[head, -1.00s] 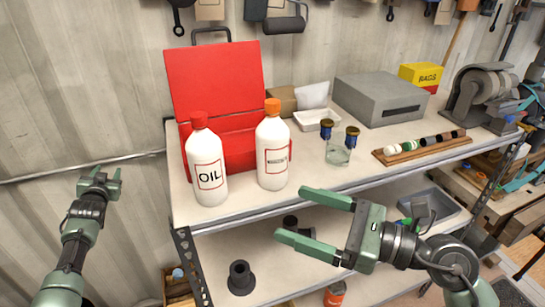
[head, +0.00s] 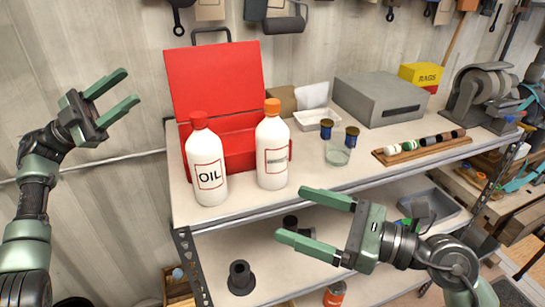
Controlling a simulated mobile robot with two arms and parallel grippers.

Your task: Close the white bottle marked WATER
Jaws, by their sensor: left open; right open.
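Two white bottles stand upright on the bench top. One bottle (head: 206,160) has a red cap (head: 199,120) and is marked OIL. The other bottle (head: 271,140) has an orange cap (head: 272,106); its label faces partly sideways and I cannot read the word. Each cap sits on its bottle's neck; how tightly, I cannot tell. My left gripper (head: 132,86) is open and empty, raised to the left of the bottles and apart from them. My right gripper (head: 291,212) is open and empty, in front of the bench edge, below and to the right of the orange-capped bottle.
An open red toolbox (head: 215,80) stands close behind the bottles. To the right are a glass jar (head: 337,155), small blue jars (head: 352,136), a white tray (head: 316,119), a grey box (head: 381,100) and a wooden rack (head: 422,147). A lower shelf holds a black fitting (head: 241,278).

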